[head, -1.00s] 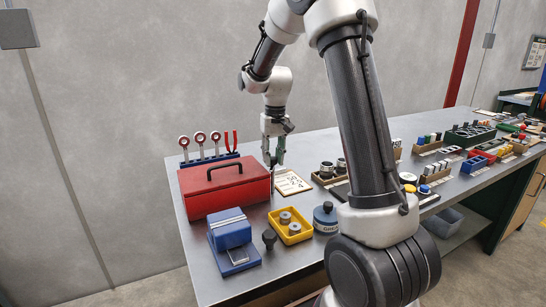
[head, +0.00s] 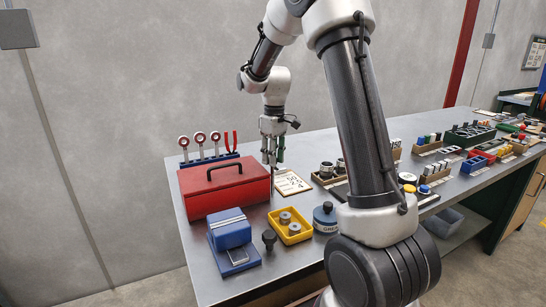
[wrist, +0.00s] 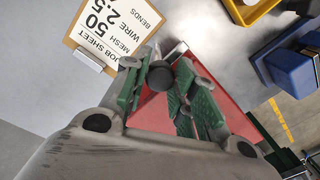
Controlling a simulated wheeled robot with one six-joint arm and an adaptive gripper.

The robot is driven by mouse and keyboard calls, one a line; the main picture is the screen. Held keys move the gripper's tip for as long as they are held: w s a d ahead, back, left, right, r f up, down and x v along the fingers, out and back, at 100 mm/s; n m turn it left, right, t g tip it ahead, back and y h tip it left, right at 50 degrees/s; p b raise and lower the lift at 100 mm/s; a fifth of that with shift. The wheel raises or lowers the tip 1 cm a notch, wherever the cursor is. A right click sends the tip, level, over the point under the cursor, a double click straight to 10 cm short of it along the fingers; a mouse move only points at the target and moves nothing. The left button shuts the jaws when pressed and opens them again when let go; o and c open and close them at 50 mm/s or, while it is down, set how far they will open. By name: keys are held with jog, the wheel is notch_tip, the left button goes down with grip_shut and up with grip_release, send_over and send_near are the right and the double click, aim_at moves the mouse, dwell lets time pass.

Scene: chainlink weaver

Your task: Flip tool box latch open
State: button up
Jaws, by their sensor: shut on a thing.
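The red tool box (head: 228,190) sits at the left end of the bench, lid down, with a dark carrying handle on top. My gripper (head: 273,165) points down at the box's right end. In the wrist view my gripper (wrist: 160,88) has its green-padded fingers on either side of a dark round knob (wrist: 158,76), and is shut on it. The red box (wrist: 240,121) shows behind the fingers. The knob appears to be at the box's end, but the latch's shape and position are hidden by the fingers.
A job sheet board (head: 290,182) lies right of the box. In front are a blue block-like device (head: 229,230), a black knob-topped piece (head: 269,237), a yellow tray (head: 291,234) and a blue-grey tin (head: 326,216). A rack of tools (head: 208,158) stands behind the box.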

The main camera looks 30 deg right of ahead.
dwell(0.4)
jog(key=o, duration=1.1)
jog(key=shift+c, duration=0.2)
notch_tip(320, 180, up, 12)
jog(key=shift+d, duration=0.25)
jog(key=shift+w, duration=0.1)
